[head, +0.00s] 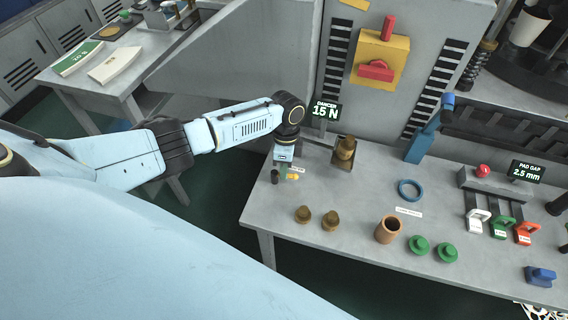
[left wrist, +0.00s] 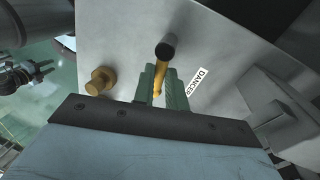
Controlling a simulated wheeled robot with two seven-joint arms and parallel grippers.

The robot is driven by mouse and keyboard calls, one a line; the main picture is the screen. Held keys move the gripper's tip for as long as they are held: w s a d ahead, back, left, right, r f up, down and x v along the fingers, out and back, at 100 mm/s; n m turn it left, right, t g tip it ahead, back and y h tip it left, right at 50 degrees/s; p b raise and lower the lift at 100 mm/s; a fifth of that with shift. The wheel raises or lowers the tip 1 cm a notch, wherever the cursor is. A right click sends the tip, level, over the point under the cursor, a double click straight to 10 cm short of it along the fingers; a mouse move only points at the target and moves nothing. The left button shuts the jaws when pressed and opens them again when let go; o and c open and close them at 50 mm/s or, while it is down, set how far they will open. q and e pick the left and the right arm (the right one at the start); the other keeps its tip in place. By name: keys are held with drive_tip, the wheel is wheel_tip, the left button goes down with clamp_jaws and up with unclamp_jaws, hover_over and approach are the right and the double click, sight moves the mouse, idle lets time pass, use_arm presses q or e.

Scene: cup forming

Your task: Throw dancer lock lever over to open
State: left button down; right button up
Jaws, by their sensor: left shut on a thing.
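The dancer lock lever is yellow with a black knob. In the left wrist view the lever (left wrist: 159,78) stands between the two green fingers of my left gripper (left wrist: 159,88), its black knob (left wrist: 166,50) just beyond the fingertips. A white DANCER label (left wrist: 198,81) lies beside it. In the head view my left gripper (head: 284,171) reaches down at the table's back left corner, shut on the lever. The black knob (head: 275,177) shows at its left and a bit of yellow (head: 293,177) at its right; the rest is hidden. My right gripper is not in view.
A display (head: 325,110) reading DANCER 15 N stands behind the gripper. A brass spool-like part (head: 344,153) stands to its right. Two brass pieces (head: 303,214) (head: 331,221) and a copper-coloured cup (head: 388,229) stand nearer on the table. A blue ring (head: 410,190) lies farther right.

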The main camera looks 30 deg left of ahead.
use_arm(q)
drive_tip(key=shift+s+d+m, duration=0.1)
drive_tip(key=shift+s+m, duration=0.05)
drive_tip(key=shift+m, duration=0.65)
drive_tip(key=c, duration=1.4)
unclamp_jaws()
drive_tip(key=shift+c, duration=0.2)
drive_tip(key=shift+r, duration=0.1)
wheel_tip(320, 180, up, 13)
drive_tip(key=w+p, duration=0.2)
drive_tip(key=shift+w+a, duration=0.2)
drive_tip(key=shift+a, duration=0.05)
